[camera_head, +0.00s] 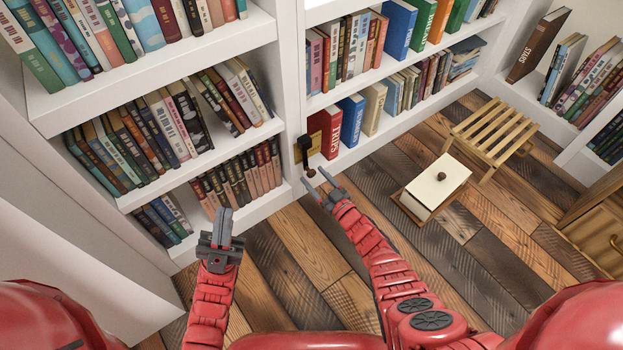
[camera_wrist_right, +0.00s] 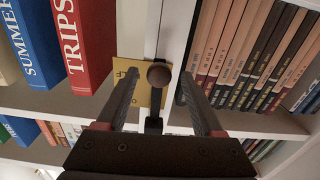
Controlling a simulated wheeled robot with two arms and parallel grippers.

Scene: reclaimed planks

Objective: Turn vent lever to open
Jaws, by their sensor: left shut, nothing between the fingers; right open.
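The vent lever (camera_head: 306,158) is a black bar with a dark round knob, mounted on a brass plate (camera_head: 316,144) on the bookcase's white upright. In the head view the bar hangs down from the plate, with the knob at its lower end. In the right wrist view the knob (camera_wrist_right: 158,75) shows between the fingers, with the brass plate (camera_wrist_right: 145,92) behind. My right gripper (camera_head: 318,177) is open, its fingertips close to the knob; I cannot tell whether they touch it. My left gripper (camera_head: 222,224) is shut and empty, away from the lever at the left.
Shelves full of books stand left and right of the upright. A red book (camera_head: 326,130) stands close beside the plate; it also shows in the wrist view (camera_wrist_right: 82,42). A white box (camera_head: 437,183) and a slatted wooden stool (camera_head: 490,130) stand on the plank floor at the right.

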